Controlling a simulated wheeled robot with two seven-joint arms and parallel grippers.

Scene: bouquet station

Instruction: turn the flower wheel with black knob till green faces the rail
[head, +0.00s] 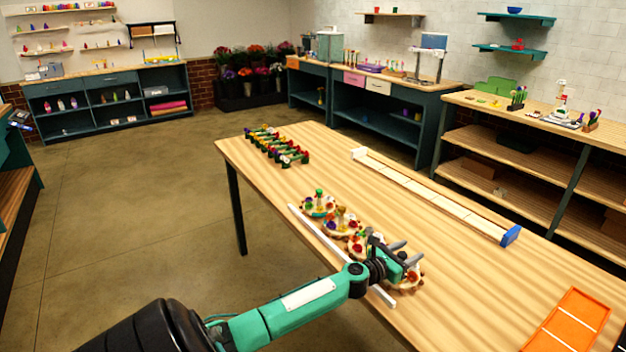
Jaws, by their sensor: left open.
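Several round flower wheels stand in a row on the wooden table, each with coloured blooms round its rim. The far wheel (318,209) has a green knob, and the one nearer to me (333,228) has a tan knob. A third wheel (355,246) is partly behind my left gripper (405,252), and the nearest wheel (412,279) is mostly under it. The gripper is open, its grey fingers over the near wheels. I cannot clearly make out a black knob or which colour faces the white rail (314,232) along the row's left side. My right gripper is out of view.
A rack of colourful pieces (276,146) sits at the table's far left corner. A long white track (440,197) with a blue end block (511,235) runs along the right side. An orange tray (567,322) lies at the near right. The middle of the table is clear.

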